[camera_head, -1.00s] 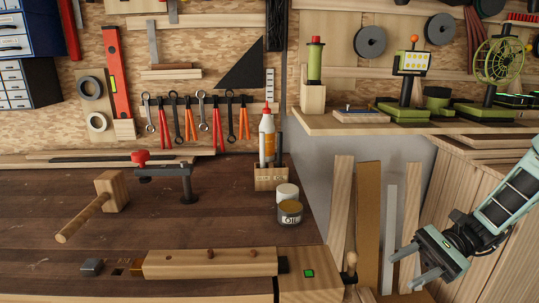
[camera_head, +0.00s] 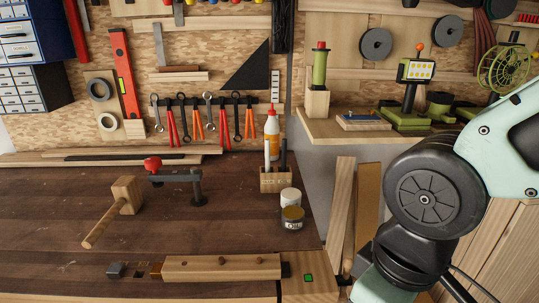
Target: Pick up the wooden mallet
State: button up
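The wooden mallet (camera_head: 127,196) lies on the left part of the dark workbench. Its block head is at the back and its round handle points toward the front left. It stands clear of other things, just left of a black clamp with a red knob (camera_head: 153,164). My arm fills the right side of the view, with a large dark joint in front of the wood boards. My gripper is not visible now; it is hidden or out of the picture at the lower right. Nothing touches the mallet.
The workbench top (camera_head: 60,225) is bare around the mallet. A wooden vise block (camera_head: 222,268) lies along the front edge. Pliers and wrenches hang behind.

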aim_at(126, 191)
jog(key=u, duration=1.25)
